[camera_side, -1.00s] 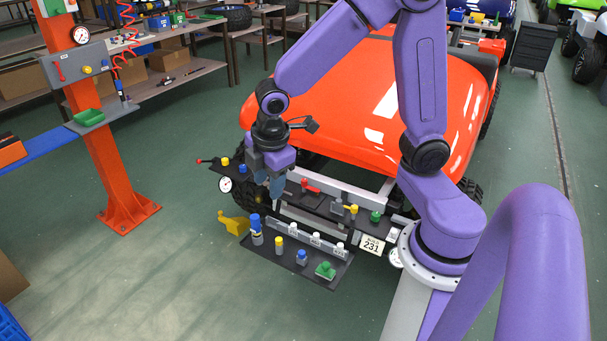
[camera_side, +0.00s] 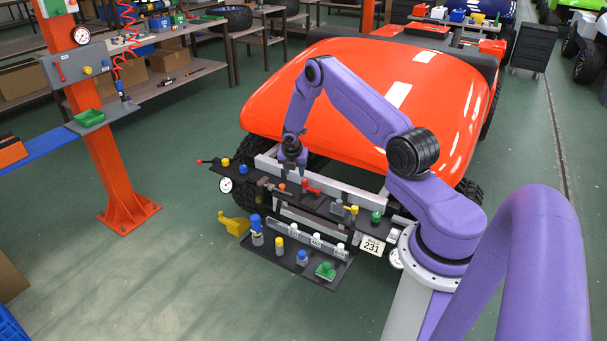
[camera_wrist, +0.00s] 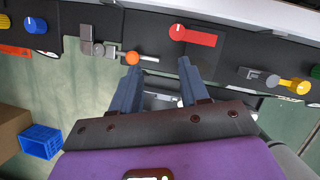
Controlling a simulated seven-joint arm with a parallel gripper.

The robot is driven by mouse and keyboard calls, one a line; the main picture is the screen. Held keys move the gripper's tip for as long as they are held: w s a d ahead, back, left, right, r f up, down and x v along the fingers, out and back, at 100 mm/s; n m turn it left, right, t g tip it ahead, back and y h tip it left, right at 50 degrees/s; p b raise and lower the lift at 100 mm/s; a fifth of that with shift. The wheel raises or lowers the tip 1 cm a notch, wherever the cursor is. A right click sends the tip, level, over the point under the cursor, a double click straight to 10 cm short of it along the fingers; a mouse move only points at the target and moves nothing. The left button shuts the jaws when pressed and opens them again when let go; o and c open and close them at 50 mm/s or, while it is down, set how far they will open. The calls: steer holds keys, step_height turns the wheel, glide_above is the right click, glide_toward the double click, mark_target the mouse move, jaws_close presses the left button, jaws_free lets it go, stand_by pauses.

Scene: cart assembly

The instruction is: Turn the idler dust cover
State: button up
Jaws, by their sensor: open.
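My gripper (camera_side: 292,160) hangs over the dark panel (camera_side: 330,208) at the front of the red-orange cart. In the wrist view its two blue-grey fingers (camera_wrist: 158,66) are apart, with nothing between them. An orange ball-ended lever (camera_wrist: 132,58) lies just beyond the left fingertip, and a red lever (camera_wrist: 197,37) lies beyond the right one. A grey latch (camera_wrist: 92,42) is further left. A grey clamp-like part (camera_wrist: 258,75) and a yellow valve-like part (camera_wrist: 295,85) are to the right. I cannot tell which part is the idler dust cover.
A lower shelf (camera_side: 262,250) in front carries a blue bottle-like part, knobs and a green part (camera_side: 325,270). A gauge (camera_side: 226,185) and a red-tipped rod (camera_side: 205,161) stick out at the panel's left end. The cart hood (camera_side: 360,90) rises behind. Open floor lies left.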

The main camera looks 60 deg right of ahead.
mark_target(304, 182)
steer(key=shift+n, duration=0.4)
steer(key=s+d+f, duration=0.1)
steer(key=d+f, duration=0.2)
steer(key=shift+s+f, duration=0.1)
steer(key=shift+s, duration=0.3)
steer(key=x, duration=0.4)
steer(key=shift+d, duration=0.15)
steer(key=shift+d+f, duration=0.1)
steer(key=shift+f, duration=0.25)
steer(key=shift+c, duration=0.6)
steer(key=shift+r, duration=0.1)
steer(key=c, duration=0.5)
